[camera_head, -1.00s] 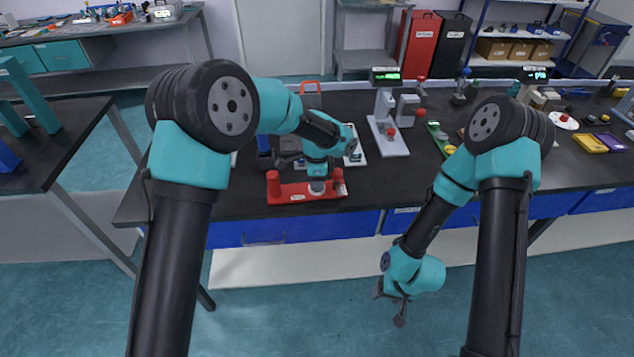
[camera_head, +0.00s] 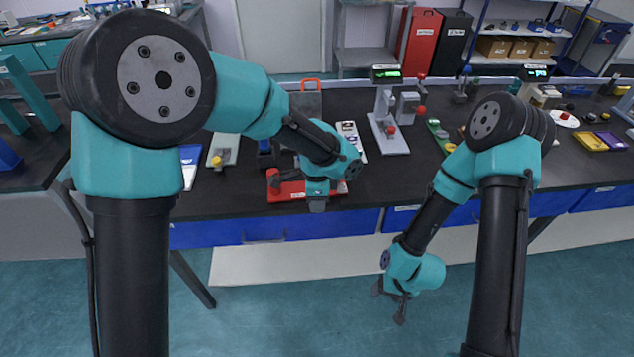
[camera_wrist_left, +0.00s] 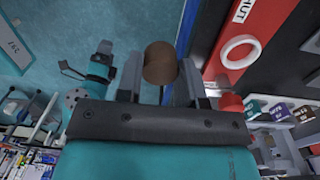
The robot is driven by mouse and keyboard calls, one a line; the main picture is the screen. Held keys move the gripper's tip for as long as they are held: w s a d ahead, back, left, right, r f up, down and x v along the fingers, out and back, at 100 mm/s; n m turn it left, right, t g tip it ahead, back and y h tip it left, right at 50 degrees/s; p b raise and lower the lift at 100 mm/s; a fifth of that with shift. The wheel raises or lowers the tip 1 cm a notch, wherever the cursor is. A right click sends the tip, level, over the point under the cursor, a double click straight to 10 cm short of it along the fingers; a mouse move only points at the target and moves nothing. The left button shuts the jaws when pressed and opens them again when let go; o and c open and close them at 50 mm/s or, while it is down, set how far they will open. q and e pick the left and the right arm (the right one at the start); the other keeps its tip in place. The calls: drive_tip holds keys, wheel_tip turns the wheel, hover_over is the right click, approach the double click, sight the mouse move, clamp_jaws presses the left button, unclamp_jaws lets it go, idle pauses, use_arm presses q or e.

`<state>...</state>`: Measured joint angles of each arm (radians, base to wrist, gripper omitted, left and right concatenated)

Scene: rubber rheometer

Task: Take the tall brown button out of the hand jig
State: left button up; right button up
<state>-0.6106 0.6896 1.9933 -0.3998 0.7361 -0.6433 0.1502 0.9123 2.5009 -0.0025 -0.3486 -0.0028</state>
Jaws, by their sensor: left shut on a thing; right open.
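The tall brown button (camera_wrist_left: 160,62) shows in the left wrist view as a short brown cylinder between the two fingers of my left gripper. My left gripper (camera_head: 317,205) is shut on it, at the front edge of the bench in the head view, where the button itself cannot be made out. The red hand jig (camera_head: 292,192) lies on the bench, partly hidden by my left wrist. In the left wrist view the jig (camera_wrist_left: 262,25) shows a white ring, to the right of and apart from the button. My right gripper (camera_head: 390,300) is open and empty, low in front of the bench.
A grey press-like instrument (camera_head: 388,125) with red knobs stands behind and to the right of the jig. A tray with a yellow knob (camera_head: 217,160) lies to the left. Blue drawers (camera_head: 245,232) run under the bench edge. The floor in front is clear.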

use_arm(q)
drive_tip(key=shift+s+a+r, duration=0.1)
drive_tip(key=shift+s+r, duration=0.05)
drive_tip(key=shift+s, duration=0.95)
drive_tip(key=shift+s+r, duration=0.1)
drive_tip(key=shift+s, duration=1)
